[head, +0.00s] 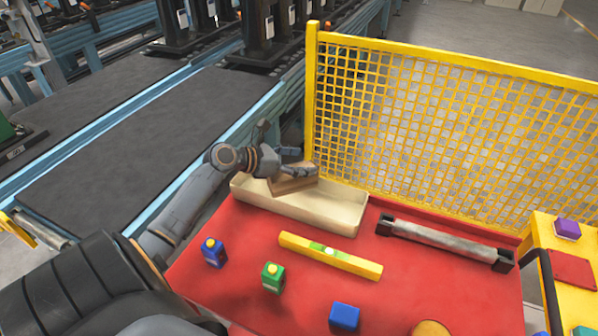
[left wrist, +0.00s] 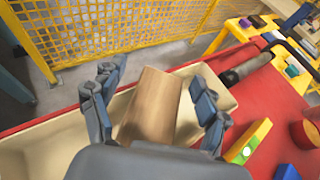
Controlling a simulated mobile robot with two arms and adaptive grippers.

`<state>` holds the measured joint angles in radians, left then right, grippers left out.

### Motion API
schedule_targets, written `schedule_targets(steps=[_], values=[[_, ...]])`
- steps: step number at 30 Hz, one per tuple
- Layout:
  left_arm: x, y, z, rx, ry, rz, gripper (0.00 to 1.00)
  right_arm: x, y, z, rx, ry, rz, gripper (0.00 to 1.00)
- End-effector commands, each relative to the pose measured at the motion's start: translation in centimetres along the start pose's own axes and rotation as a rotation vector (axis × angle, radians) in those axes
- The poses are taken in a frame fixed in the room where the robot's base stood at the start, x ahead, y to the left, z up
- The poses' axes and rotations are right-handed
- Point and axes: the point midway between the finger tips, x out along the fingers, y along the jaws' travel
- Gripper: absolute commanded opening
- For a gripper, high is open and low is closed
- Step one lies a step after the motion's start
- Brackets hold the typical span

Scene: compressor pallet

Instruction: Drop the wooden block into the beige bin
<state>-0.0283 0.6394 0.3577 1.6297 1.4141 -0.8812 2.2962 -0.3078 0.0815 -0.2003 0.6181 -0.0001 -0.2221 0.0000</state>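The wooden block (head: 293,184) is tilted at the left end of the beige bin (head: 325,215), overlapping its back wall. I cannot tell whether it rests on the bin. My left gripper (head: 288,156) is just above and behind the block, over the bin's left end. In the left wrist view the block (left wrist: 152,103) lies between the spread fingers of my left gripper (left wrist: 157,80), with a gap on each side. The bin (left wrist: 222,92) shows beneath and beyond it. The block's lower end is hidden by the gripper's palm. My right gripper is not in view.
The bin stands on a red table (head: 230,275) before a yellow mesh fence (head: 440,130). A conveyor (head: 130,135) runs at left.

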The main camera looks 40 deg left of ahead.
Motion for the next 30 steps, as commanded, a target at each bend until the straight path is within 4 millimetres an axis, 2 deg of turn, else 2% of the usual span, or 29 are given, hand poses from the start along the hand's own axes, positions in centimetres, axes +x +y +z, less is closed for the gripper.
schedule_targets(steps=[9,13,17,24,30], values=[[0.0,0.0,-0.1,-0.001,0.002,-0.001,0.81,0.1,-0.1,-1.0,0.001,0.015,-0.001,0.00],[-1.0,0.0,-0.2,-0.002,0.002,0.001,0.81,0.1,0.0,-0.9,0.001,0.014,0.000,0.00],[-3.3,0.0,-0.2,0.001,0.005,0.001,0.81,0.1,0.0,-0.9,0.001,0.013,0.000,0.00],[-8.5,0.0,-0.2,0.000,0.003,0.000,0.81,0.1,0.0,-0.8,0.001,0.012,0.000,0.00],[-11.2,0.0,-0.1,-0.001,0.001,0.001,0.81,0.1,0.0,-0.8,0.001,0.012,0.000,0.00]])
